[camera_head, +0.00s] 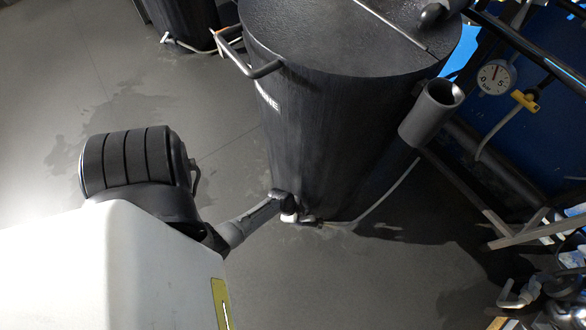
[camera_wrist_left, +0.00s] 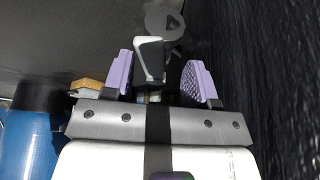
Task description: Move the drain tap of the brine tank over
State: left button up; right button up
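The brine tank (camera_head: 325,120) is a large black cylinder with a lid, standing on the dark floor. My left arm reaches low to the tank's foot, and its gripper (camera_head: 298,214) is small and partly unclear there. In the left wrist view my left gripper (camera_wrist_left: 160,80) has its two purple fingers apart. The drain tap's grey lever (camera_wrist_left: 150,60) stands between them, closer to the left finger, with a gap to the right finger. A round grey piece with a dark triangle mark (camera_wrist_left: 164,20) is beyond it. Whether the left finger touches the lever I cannot tell. My right gripper is not seen.
The tank's dark wall (camera_wrist_left: 270,80) rises close on the right in the left wrist view. A thin grey hose (camera_head: 382,200) runs from the tank's foot. A grey cup-like tube (camera_head: 428,118), a dial gauge (camera_head: 495,78) and a frame are at right. Floor left of the tank is open.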

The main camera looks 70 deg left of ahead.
pick_arm(q)
jog(key=p+v, duration=0.8)
jog(key=v, duration=0.6)
notch_tip(320, 180, up, 19)
jog(key=w+d+p, duration=0.2)
jog(key=p, duration=1.1)
jog(key=shift+d+f, duration=0.15)
jog(key=shift+d, duration=0.2)
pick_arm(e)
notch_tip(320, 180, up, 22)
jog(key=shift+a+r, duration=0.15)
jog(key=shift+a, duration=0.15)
pick_arm(q)
jog(key=shift+w, duration=0.1)
